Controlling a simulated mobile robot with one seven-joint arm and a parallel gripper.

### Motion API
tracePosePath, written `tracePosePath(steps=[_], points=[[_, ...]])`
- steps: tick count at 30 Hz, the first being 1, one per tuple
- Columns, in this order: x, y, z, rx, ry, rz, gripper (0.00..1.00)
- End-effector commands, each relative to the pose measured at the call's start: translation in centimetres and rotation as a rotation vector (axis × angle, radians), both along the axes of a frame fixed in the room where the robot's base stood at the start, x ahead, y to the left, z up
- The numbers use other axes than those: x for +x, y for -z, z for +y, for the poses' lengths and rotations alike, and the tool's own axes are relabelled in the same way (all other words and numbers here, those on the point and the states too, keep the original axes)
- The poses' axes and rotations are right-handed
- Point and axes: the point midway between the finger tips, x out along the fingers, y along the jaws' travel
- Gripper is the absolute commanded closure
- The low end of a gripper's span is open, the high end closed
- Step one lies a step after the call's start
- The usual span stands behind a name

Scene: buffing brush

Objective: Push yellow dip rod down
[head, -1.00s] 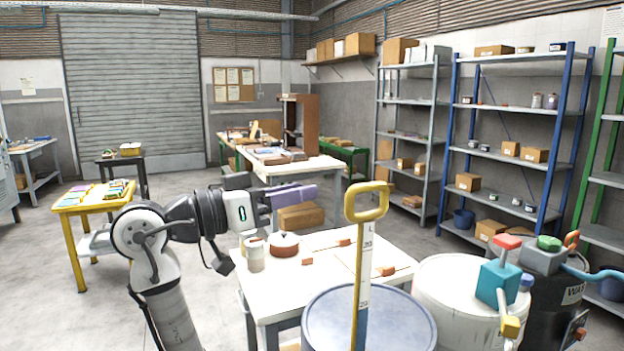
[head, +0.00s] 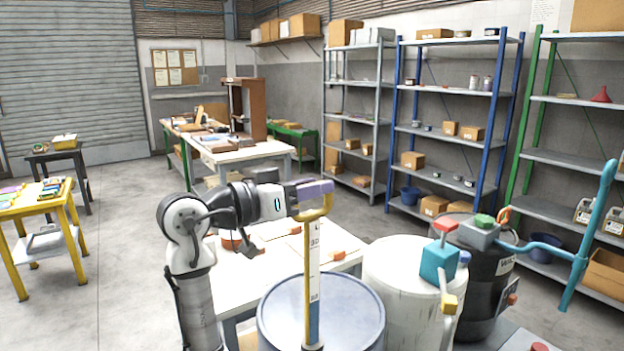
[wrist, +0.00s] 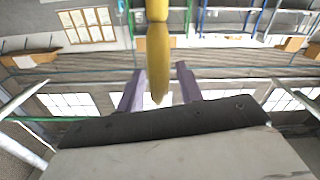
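The yellow dip rod (head: 307,240) stands upright out of the blue-grey drum (head: 272,312) in the head view. It has a loop handle on top and a white marked scale strip along its stem. My gripper (head: 322,188) is level with the loop handle, its purple fingers overlapping it in the picture. In the wrist view the yellow handle (wrist: 158,45) runs between the two spread purple fingers of my gripper (wrist: 160,67), with a visible gap on each side. My gripper is open. The rod's lower end is hidden inside the drum.
A white drum (head: 385,275) with a teal valve (head: 438,262) and a black drum (head: 485,290) stand to the right. A white table (head: 235,285) with small items is behind my arm. Blue shelves (head: 455,140) stand at the back, with bare floor in front.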

Motion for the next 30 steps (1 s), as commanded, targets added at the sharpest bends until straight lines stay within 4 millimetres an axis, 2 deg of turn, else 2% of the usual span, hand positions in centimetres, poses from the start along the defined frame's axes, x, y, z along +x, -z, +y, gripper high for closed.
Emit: tracePosePath(steps=[11, 19, 30], points=[[0.36, 0.09, -0.49, 0.001, -0.001, 0.001, 0.64], [0.33, 0.06, -0.48, 0.001, -0.001, 0.001, 0.99], [0.31, 0.59, -0.48, 0.001, -0.001, 0.001, 1.0]])
